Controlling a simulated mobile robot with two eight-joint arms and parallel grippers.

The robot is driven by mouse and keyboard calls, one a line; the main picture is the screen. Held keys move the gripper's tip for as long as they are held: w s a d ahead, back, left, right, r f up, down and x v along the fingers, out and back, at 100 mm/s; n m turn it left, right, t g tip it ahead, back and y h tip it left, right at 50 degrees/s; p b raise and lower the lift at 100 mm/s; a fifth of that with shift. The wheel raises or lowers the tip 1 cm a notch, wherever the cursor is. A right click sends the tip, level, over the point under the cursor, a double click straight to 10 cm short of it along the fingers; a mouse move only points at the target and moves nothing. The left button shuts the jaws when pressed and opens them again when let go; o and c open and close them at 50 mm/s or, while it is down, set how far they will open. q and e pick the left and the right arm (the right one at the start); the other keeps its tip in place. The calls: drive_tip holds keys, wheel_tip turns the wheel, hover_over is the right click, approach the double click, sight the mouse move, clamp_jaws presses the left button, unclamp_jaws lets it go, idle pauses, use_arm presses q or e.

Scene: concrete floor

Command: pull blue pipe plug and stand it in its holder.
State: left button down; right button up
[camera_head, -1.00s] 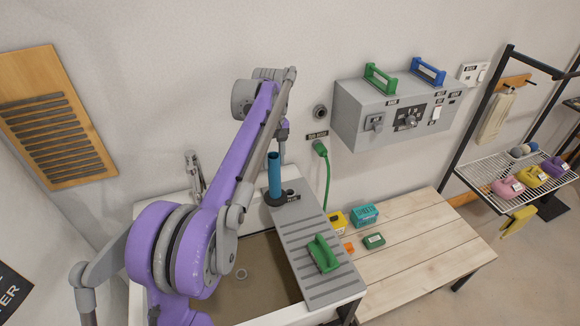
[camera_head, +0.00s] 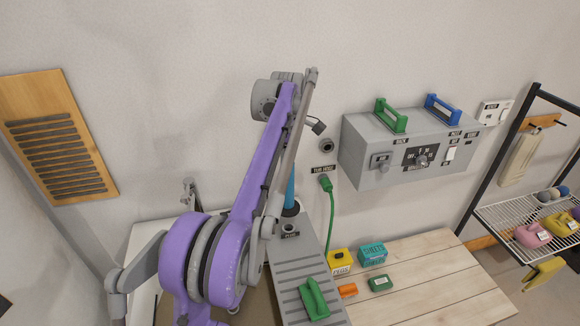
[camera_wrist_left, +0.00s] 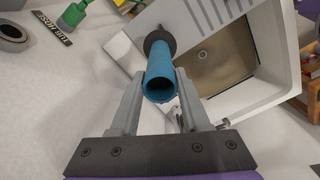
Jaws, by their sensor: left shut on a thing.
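The blue pipe plug (camera_head: 290,190) is a blue tube with a black disc at its lower end. In the head view it is upright just behind the holder, partly hidden by my purple left arm. My left gripper (camera_wrist_left: 161,76) is shut on the tube in the left wrist view, one finger on each side. The holder (camera_head: 288,228) is a small ring by a label on the ribbed grey drainboard, and it looks empty. I cannot tell how high the disc is above the board. My right gripper is in neither view.
A green-handled block (camera_head: 314,299) lies on the drainboard (camera_head: 296,272). The sink basin shows in the left wrist view (camera_wrist_left: 212,65). A green hose (camera_head: 328,205) hangs from the wall. Small boxes, including a yellow one (camera_head: 339,262), stand on the wooden bench (camera_head: 430,275).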

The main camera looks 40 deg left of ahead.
sight(289, 190)
use_arm(q)
drive_tip(key=shift+r, duration=0.1)
drive_tip(key=shift+w+f+b, duration=0.1)
drive_tip(key=shift+f+b, duration=0.95)
drive_tip(key=shift+f, duration=1.9)
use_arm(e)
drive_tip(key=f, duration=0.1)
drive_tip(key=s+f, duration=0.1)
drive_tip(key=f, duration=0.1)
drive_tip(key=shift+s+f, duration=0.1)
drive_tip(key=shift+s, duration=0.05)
use_arm(q)
drive_tip(key=shift+p, duration=0.3)
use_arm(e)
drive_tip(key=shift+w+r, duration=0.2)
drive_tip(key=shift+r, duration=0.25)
use_arm(q)
drive_tip(key=shift+f+b, duration=0.6)
drive_tip(key=shift+f, duration=0.95)
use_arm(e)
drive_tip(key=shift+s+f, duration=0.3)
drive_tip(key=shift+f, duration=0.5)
use_arm(q)
drive_tip(key=shift+c, duration=1.5)
unclamp_jaws()
